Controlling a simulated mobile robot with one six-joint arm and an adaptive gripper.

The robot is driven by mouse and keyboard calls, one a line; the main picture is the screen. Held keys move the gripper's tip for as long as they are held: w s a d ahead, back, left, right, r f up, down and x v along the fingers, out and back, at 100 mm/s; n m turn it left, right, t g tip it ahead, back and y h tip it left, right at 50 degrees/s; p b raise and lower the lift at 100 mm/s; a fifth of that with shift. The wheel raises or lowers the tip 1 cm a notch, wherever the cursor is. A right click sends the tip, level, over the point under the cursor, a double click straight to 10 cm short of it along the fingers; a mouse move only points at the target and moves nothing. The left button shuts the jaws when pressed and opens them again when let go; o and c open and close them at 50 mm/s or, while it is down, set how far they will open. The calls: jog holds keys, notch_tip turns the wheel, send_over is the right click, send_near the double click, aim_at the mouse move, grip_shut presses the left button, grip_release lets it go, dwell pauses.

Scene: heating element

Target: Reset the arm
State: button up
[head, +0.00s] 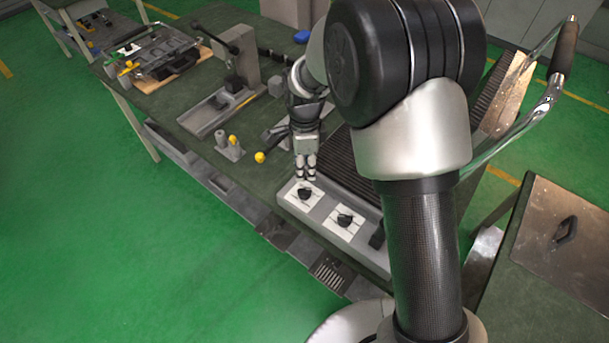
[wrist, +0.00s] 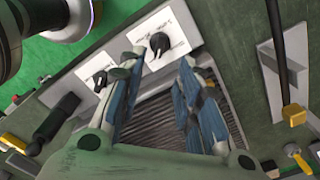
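My gripper (head: 305,176) hangs fingers-down over the front edge of the heating device, just above its left knob (head: 305,193) in the head view. In the wrist view my gripper (wrist: 160,66) has a clear gap between its two blue-grey fingers, with nothing held there. The device has a grey front panel (head: 368,253) and a dark ribbed top (head: 345,165). A second black knob (head: 344,219) sits on its own white plate to the right. Both knobs also show in the wrist view, one beyond the fingertips (wrist: 159,43) and one left of them (wrist: 100,79).
A grey stand with a lever (head: 232,65) and a small fixture with a yellow knob (head: 260,157) stand left of the device. A chrome handle (head: 548,95) rises at the right. Another table with a metal plate (head: 570,235) is at the lower right. Green floor is open at left.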

jog(key=shift+r, duration=0.7)
jog(key=s+d+r+n+t, duration=0.1)
jog(key=s+d+r+n, duration=0.35)
jog(key=r, duration=0.35)
jog(key=s+d+r+n+t, duration=0.1)
jog(key=s+d+r+n, duration=0.3)
jog(key=r, duration=0.4)
jog(key=s+d+r+n+t, duration=0.1)
jog(key=s+d+r+n, duration=0.1)
jog(key=s, duration=0.6)
jog(key=s+d+r+n+t, duration=0.1)
jog(key=s+d+n, duration=0.2)
jog(key=s+n, duration=0.3)
jog(key=s, duration=0.3)
jog(key=shift+d+r+t, duration=0.3)
jog(key=shift+d+r, duration=0.1)
jog(key=shift+s, duration=0.1)
